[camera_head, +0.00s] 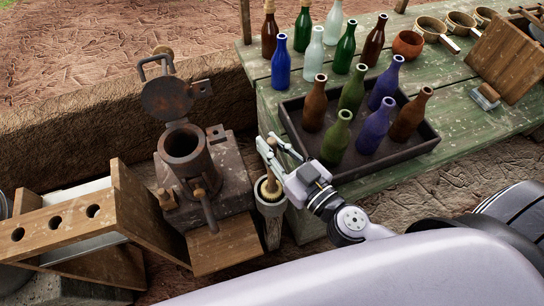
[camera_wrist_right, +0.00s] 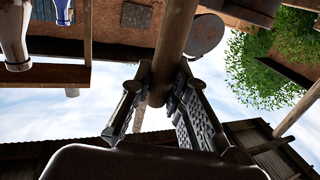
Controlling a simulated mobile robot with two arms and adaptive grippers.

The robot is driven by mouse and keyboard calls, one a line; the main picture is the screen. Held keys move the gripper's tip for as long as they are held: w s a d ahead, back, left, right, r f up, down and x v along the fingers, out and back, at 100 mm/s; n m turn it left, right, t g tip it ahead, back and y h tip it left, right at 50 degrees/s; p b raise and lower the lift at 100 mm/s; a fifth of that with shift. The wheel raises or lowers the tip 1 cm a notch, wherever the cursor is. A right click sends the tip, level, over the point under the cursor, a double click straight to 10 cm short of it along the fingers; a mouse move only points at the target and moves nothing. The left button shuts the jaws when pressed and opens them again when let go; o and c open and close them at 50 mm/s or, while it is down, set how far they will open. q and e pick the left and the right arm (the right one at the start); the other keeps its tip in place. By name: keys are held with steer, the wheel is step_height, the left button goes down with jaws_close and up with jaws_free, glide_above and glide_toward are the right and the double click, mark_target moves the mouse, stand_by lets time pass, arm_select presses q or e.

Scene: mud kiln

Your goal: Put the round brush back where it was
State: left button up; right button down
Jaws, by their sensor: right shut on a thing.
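My left gripper is not in view.
A metal pot (camera_head: 184,150) with a raised lid stands on a block to the left, near a wooden rack with holes (camera_head: 55,222). A dark tray (camera_head: 375,163) of bottles sits on the green table (camera_head: 468,122) to the right, close to my gripper. More bottles stand behind.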

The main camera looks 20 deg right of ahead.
mark_target(272, 174)
step_height(272, 174, down, 3)
steer(key=shift+f+b, duration=0.2)
steer(key=shift+b, duration=0.85)
steer(key=shift+f, duration=0.15)
steer(key=c, duration=2)
jaws_free()
steer(key=shift+f, duration=0.1)
steer(key=o, duration=0.5)
steer(key=shift+c, duration=0.2)
